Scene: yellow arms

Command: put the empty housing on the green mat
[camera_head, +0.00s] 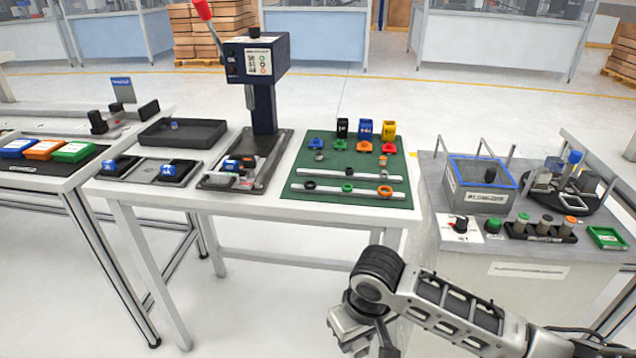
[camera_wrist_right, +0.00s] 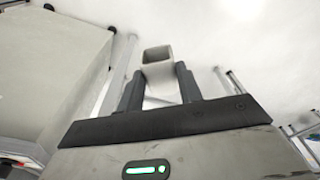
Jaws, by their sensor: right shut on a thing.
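The green mat (camera_head: 345,162) lies on the right part of the white table in the head view. The grey empty housing (camera_wrist_right: 157,56) is a hollow square box between the fingertips of my right gripper (camera_wrist_right: 158,80) in the right wrist view, with its opening showing. The right gripper is shut on it. My left gripper is not in view.
Black, blue and yellow blocks (camera_head: 388,130) stand at the mat's back; small coloured parts and two white strips (camera_head: 345,188) with rings lie nearer. A press (camera_head: 262,90) stands left of the mat. A grey bench (camera_head: 530,250) with a blue-rimmed bin is at right.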

